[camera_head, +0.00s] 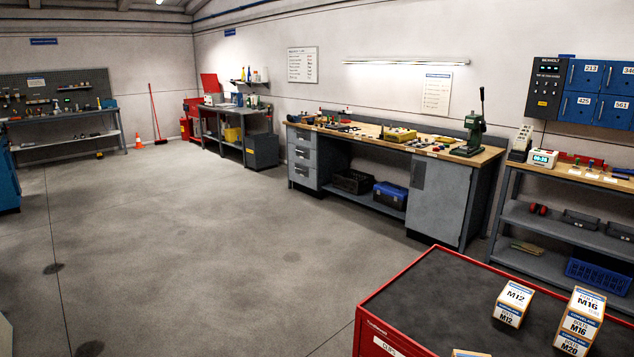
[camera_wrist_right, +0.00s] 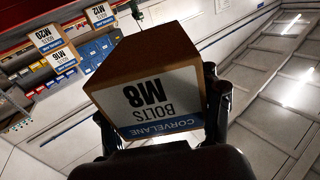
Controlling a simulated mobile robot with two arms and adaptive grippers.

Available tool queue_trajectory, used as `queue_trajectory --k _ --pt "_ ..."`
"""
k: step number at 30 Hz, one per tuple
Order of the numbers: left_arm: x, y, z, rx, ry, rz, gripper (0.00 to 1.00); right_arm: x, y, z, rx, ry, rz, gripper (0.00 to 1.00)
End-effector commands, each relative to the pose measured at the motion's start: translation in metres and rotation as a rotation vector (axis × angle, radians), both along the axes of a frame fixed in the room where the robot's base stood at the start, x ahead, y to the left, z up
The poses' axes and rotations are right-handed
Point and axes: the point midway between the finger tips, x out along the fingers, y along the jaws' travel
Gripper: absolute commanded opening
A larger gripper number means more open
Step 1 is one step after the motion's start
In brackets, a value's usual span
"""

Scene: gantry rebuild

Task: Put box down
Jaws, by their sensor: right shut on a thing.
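My right gripper (camera_wrist_right: 165,118) is shut on a cardboard box (camera_wrist_right: 152,88) with a white and blue label reading "Corvelane Bolts M8". The box appears upside down in the right wrist view, with a finger on each side of it. What lies directly under the box is hidden. Neither gripper shows in the head view. A red cabinet (camera_head: 418,284) with a dark top mat stands at the lower right of the head view. On it are an M12 box (camera_head: 513,303) and, to its right, boxes labelled M16 (camera_head: 587,302) and M20 (camera_head: 575,338).
The cabinet's left and back top is bare. A workbench (camera_head: 440,147) with tools stands behind, and a shelf unit (camera_head: 560,222) at right. The floor (camera_head: 200,250) at left is open.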

Motion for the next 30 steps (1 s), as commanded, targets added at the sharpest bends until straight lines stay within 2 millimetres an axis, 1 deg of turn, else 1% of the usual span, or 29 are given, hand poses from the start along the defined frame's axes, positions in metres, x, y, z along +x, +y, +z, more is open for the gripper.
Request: queue_trajectory --k 1,6,9,12,15,18,30 --pt "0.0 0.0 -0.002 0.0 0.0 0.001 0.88 -0.019 0.014 -0.005 -0.001 0.003 0.043 0.14" --pt "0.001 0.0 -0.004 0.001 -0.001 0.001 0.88 -0.067 0.053 -0.008 0.0 0.001 0.165 0.14" --pt "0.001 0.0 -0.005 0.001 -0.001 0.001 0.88 -0.087 0.069 -0.005 0.001 -0.001 0.215 0.14" --pt "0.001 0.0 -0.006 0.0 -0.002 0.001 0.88 -0.101 0.079 -0.002 0.0 -0.002 0.247 0.14" --pt "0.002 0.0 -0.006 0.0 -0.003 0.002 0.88 -0.109 0.085 0.0 -0.001 -0.004 0.265 0.14" --pt "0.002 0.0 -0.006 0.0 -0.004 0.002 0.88 -0.112 0.087 0.002 -0.002 -0.007 0.272 0.14" --pt "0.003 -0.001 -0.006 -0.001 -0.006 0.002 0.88 -0.112 0.087 0.002 -0.001 -0.009 0.272 0.14"
